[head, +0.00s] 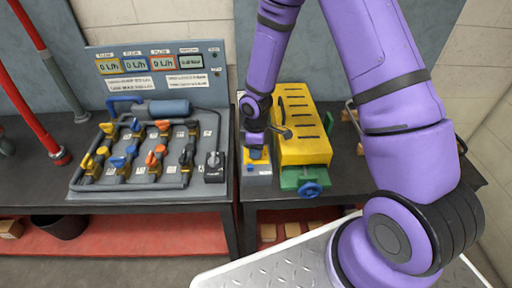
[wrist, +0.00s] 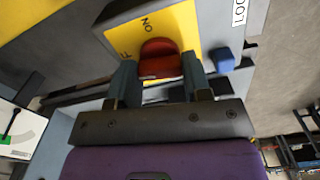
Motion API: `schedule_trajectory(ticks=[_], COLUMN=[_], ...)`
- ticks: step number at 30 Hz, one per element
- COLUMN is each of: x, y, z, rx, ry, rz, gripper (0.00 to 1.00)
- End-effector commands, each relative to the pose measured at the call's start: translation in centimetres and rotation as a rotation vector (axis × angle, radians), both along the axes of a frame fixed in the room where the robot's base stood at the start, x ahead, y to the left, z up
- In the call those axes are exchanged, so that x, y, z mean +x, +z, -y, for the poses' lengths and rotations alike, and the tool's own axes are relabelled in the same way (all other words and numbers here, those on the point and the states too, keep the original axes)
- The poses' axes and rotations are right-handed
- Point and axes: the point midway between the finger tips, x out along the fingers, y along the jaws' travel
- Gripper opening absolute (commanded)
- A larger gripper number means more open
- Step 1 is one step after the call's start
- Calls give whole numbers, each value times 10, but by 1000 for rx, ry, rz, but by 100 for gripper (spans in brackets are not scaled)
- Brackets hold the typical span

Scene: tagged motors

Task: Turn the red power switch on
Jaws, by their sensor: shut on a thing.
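The red power switch (wrist: 160,50) is a rounded red knob on a yellow plate (wrist: 186,25), seen upside down in the wrist view with "ON" and part of "OFF" printed beside it. My gripper (wrist: 160,75) is shut on the red switch, with one grey finger on each side of it. In the head view my gripper (head: 256,152) reaches down onto the small grey switch box (head: 259,179) with its yellow top. The red switch is hidden there behind my gripper. I cannot tell which mark the knob points to.
A yellow slotted machine (head: 302,150) stands close to the right of the switch box, with a green part and blue handwheel (head: 311,190) in front. A valve panel (head: 135,155) stands to the left. A blue piece (wrist: 222,59) sits near the switch.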

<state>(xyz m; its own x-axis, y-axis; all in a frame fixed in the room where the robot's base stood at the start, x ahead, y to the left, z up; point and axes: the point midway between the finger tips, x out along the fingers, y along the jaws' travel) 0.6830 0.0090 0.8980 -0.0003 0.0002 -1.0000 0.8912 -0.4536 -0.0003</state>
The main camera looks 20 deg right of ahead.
Motion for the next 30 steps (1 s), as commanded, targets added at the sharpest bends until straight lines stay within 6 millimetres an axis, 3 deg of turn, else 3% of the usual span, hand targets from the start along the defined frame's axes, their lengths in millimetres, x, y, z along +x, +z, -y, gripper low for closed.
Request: schedule_trajectory(ticks=[30], x=[1], y=[0], z=[0], rx=[0], ry=[-950], rz=[2], gripper=[21])
